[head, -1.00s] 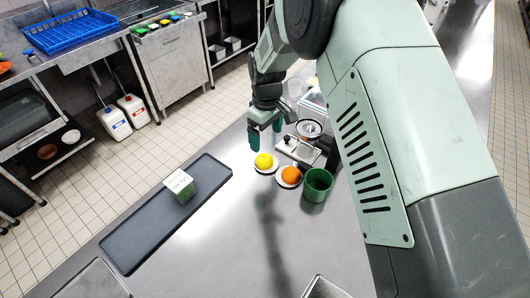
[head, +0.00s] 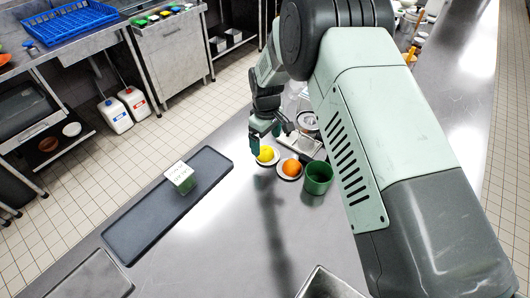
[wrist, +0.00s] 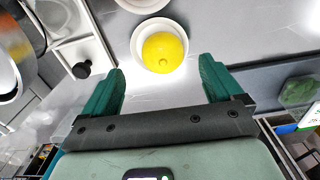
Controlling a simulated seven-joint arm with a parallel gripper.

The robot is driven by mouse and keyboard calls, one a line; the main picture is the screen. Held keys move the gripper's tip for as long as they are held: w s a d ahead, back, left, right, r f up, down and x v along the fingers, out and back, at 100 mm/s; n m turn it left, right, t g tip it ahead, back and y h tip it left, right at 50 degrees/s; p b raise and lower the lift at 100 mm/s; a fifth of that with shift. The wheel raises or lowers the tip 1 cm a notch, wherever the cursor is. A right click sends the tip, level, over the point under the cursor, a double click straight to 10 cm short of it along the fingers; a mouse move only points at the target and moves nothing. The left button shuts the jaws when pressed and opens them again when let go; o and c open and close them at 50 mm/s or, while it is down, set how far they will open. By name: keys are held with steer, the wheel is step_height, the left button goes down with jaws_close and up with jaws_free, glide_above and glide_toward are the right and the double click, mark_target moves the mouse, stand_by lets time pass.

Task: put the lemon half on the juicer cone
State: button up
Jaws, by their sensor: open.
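The lemon half (head: 266,154) is a yellow dome on a small white dish (wrist: 137,50), and it shows clearly in the wrist view (wrist: 163,50). Its cut face is not visible. My gripper (head: 265,138) is open and empty beside the lemon. In the wrist view its two green fingertips (wrist: 160,80) are apart, with the lemon just beyond the gap between them. A metal device with a ring-shaped top and pale base (head: 300,140), apparently the juicer, stands behind the dishes, partly hidden by my arm. I cannot make out its cone.
An orange fruit (head: 292,168) sits on another white dish, with a green cup (head: 317,177) to its right. A dark tray (head: 140,232) holding a green-and-white box (head: 180,177) lies to the left. The steel counter in front is largely clear.

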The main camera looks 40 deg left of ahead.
mark_target(265, 149)
step_height(265, 149, down, 4)
steer(key=shift+s+f, duration=0.15)
steer(key=shift+f, duration=0.1)
steer(key=shift+c, duration=0.2)
steer(key=c, duration=1.2)
